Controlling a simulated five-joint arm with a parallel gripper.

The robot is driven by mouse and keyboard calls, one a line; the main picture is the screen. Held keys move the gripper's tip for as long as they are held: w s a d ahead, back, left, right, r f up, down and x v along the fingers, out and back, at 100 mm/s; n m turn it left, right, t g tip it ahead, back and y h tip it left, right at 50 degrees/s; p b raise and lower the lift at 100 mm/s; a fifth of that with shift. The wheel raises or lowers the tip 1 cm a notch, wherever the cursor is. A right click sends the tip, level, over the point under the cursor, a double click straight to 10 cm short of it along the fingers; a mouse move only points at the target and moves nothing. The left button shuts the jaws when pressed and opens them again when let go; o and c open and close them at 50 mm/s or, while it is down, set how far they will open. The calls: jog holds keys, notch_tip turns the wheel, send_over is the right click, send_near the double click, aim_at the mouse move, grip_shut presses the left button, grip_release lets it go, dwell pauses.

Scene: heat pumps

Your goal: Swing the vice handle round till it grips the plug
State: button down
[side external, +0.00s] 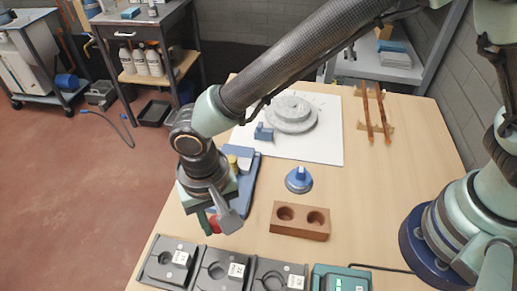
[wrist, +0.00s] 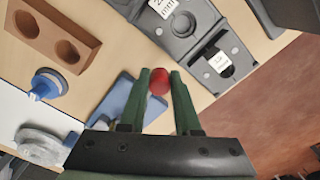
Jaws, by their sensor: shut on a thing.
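A blue vice (side external: 245,187) lies on the bench, partly hidden behind my gripper; part of its blue body also shows in the wrist view (wrist: 126,113). A small yellow cylinder (side external: 232,161), perhaps the plug, stands at its far end; I cannot tell whether the jaws touch it. My gripper (side external: 215,222) points down at the bench's left edge. In the wrist view its green fingers (wrist: 160,75) are shut on a red ball knob (wrist: 158,83), apparently the handle's end. The red also shows in the side view (side external: 213,225). The handle's bar is hidden.
Dark grey labelled blocks (side external: 215,270) line the front edge, close to my gripper. A brown two-hole block (side external: 300,222) and a blue round knob (side external: 299,180) stand to the right. A grey round part (side external: 291,114) sits on a white sheet behind.

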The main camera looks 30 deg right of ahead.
jog(key=shift+w+a+m, duration=0.6)
jog(key=shift+a+m, duration=0.2)
jog(key=shift+m, duration=0.3)
jog(key=shift+r, duration=0.1)
jog(key=c, duration=0.6)
grip_release()
notch_tip(320, 180, up, 12)
